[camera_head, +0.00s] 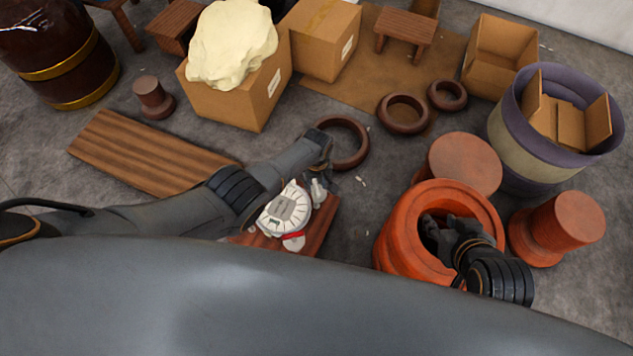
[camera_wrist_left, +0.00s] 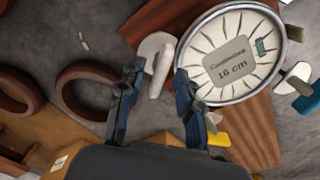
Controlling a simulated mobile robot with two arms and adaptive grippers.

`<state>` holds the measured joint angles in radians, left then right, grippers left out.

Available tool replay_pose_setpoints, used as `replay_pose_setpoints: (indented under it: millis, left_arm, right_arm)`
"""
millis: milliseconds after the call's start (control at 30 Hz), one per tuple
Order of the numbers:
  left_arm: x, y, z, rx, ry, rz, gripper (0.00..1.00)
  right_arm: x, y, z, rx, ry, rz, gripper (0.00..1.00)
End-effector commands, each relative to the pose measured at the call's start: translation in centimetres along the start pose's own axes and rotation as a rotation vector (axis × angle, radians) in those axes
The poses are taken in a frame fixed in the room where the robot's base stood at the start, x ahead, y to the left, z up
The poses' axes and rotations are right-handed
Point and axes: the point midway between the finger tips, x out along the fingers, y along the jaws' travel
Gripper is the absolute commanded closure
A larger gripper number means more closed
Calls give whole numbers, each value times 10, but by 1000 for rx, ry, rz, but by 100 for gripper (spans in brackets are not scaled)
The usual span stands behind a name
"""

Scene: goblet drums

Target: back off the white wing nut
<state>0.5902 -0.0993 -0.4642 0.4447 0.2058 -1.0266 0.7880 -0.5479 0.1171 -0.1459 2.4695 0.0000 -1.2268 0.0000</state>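A white wing nut (camera_wrist_left: 157,62) sticks out at the edge of a round drum head (camera_wrist_left: 235,55) marked "16 cm". In the left wrist view my left gripper (camera_wrist_left: 155,82) is open, with the nut between its two blue fingertips and gaps showing. In the head view the drum head (camera_head: 285,212) lies on a reddish wooden board (camera_head: 320,225), the nut (camera_head: 318,190) at its right side, and my left gripper (camera_head: 320,150) is just beyond. A second white wing nut (camera_wrist_left: 292,80) shows at the right. My right gripper (camera_head: 445,232) is inside the orange drum's mouth; its fingers are unclear.
The orange drum (camera_head: 400,240) stands at the right, with reddish drum bodies (camera_head: 465,163) around it. Dark rings (camera_head: 404,113) lie behind. A plank (camera_head: 150,150) lies on the left. Cardboard boxes (camera_head: 235,95) stand at the back. Grey floor between them is partly clear.

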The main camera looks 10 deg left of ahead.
Motion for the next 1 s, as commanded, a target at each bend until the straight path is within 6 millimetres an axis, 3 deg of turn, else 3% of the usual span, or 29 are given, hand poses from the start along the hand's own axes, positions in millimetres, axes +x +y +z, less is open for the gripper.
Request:
replay_pose_setpoints:
  millis: [267, 467, 1000]
  left_arm:
    - [-8, 0, 0, 0, -1, 1, 65]
    - [-26, 0, 0, 0, 2, 2, 65]
    - [-108, 0, 0, -1, 1, 2, 65]
  right_arm:
    - [0, 1, 0, 0, 0, 1, 65]
    - [0, 0, 0, 0, 0, 1, 65]
    - [0, 0, 0, 0, -1, 0, 65]
